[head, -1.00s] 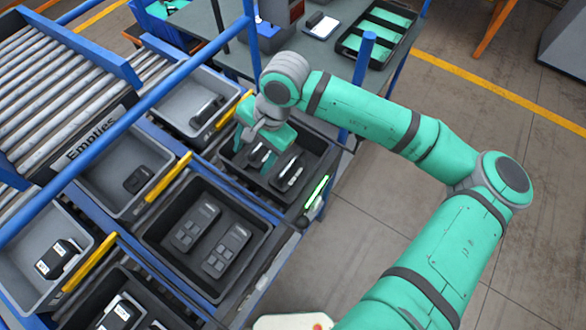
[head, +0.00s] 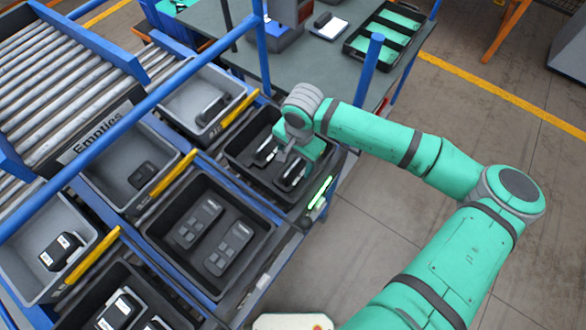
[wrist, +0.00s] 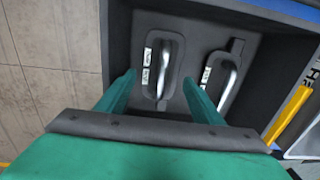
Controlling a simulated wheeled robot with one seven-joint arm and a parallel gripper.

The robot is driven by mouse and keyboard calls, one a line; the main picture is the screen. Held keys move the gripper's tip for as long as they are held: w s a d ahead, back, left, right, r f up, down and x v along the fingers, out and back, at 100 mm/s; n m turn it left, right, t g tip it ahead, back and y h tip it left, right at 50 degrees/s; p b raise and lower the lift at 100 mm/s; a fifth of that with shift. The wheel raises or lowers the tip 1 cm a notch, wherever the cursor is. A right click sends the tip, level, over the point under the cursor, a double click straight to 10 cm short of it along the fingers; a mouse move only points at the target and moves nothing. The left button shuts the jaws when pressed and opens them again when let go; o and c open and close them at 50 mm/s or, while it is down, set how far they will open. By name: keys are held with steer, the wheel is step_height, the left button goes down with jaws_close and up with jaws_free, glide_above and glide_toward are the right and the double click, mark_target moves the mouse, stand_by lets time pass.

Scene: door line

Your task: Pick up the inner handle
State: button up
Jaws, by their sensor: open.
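Two inner handles lie in a black bin (head: 246,176); each has a dark base, a silver grip and a white label. The nearer handle (head: 291,178) is partly hidden by my gripper (head: 285,163) in the head view. The other handle (head: 265,151) lies beside it, farther left. In the wrist view, my gripper (wrist: 160,82) is open, with its green fingers on either side of the left handle (wrist: 162,68). The right handle (wrist: 226,80) lies outside the fingers, its lower part hidden by one. My gripper appears empty; contact cannot be told.
A neighbouring black bin (head: 160,235) holds two dark switch panels (head: 230,248). Grey bins (head: 120,160) stand behind, along yellow strips. A blue post (head: 368,75) rises near the bin's far corner, beside a workbench (head: 345,55). Open floor lies right of the rack.

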mark_target(295, 164)
steer(key=shift+w+a+f, duration=0.15)
steer(key=shift+f, duration=1.75)
steer(key=shift+c, duration=0.2)
steer(key=c, duration=0.8)
steer(key=shift+r, duration=0.1)
